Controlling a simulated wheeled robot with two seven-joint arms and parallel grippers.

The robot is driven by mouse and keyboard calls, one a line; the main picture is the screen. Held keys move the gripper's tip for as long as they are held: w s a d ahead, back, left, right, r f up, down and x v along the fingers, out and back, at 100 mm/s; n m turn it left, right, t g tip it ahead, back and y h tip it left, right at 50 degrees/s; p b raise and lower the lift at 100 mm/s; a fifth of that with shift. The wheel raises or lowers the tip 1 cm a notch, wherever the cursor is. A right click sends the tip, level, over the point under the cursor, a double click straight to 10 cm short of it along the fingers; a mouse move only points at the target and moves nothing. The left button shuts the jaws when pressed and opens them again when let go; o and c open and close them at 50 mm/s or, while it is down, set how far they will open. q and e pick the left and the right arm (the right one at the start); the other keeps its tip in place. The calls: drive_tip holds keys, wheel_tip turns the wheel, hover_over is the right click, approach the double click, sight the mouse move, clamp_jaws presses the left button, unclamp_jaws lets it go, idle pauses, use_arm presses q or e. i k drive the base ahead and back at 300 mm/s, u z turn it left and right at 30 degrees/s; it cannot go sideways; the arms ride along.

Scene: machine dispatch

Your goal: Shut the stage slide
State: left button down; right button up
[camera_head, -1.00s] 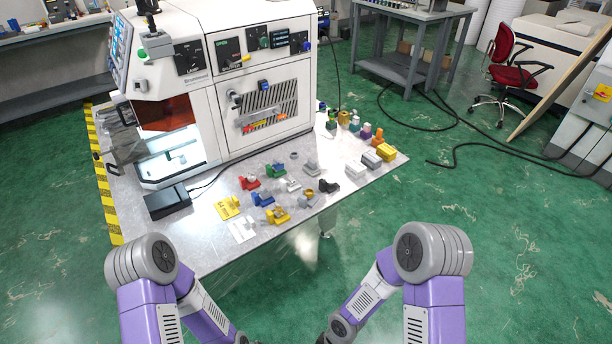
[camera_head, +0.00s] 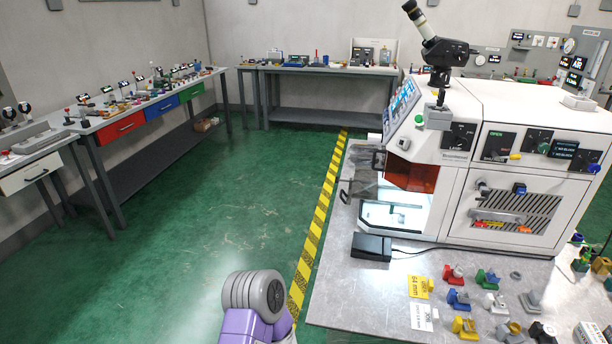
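The white machine (camera_head: 455,170) stands on the metal table at the right. Its lit chamber (camera_head: 380,214) shows a small grey part inside, below an orange window (camera_head: 411,174). A dark, partly see-through frame (camera_head: 362,182) with a handle (camera_head: 345,193) sticks out from the machine's left side, over the table's left edge. I cannot tell for sure whether this frame is the stage slide or an open door. Neither gripper is in view. Only a purple and grey link of one of my arms shows at the bottom, left of the table.
The metal table (camera_head: 340,300) carries a black box (camera_head: 371,247) and several small coloured parts at its front right. A yellow-black floor strip (camera_head: 318,225) runs along its left side. The green floor (camera_head: 190,230) left of it is clear. Benches (camera_head: 122,110) line the walls.

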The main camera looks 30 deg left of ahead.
sight(357, 190)
drive_tip(key=u, duration=1.95)
drive_tip(key=i, duration=2.55)
drive_tip(key=z, duration=2.65)
